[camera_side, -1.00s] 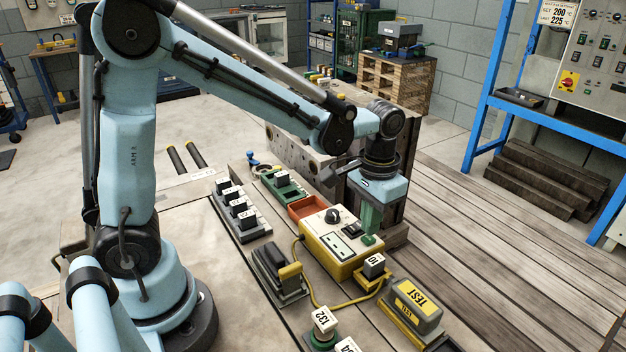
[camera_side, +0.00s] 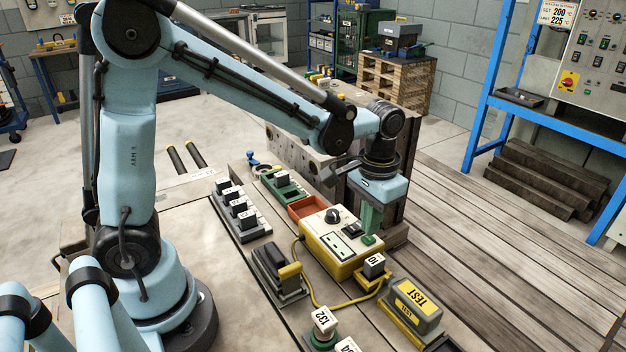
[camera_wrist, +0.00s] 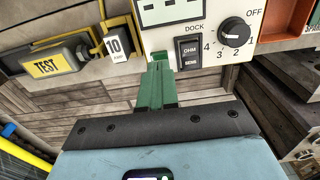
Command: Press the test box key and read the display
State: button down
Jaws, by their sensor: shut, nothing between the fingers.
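The test box (camera_side: 352,262) is yellow with a pale top and stands on the bench in the side view. Its display (camera_side: 341,249) is a pale window with dark marks; it is partly cut off at the top of the wrist view (camera_wrist: 170,13), and I cannot make out a reading.
A dial (camera_side: 333,216) and a dark switch (camera_wrist: 188,53) share the box top.

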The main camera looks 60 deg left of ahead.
jog(key=shift+f, duration=0.9)
dwell(0.7)
jog(key=shift+r, duration=3.5)
jog(key=s+a+r+t, duration=0.1)
jog(key=s+a+t, duration=0.4)
jog(key=s+t, duration=0.2)
jog(key=shift+s, duration=0.6)
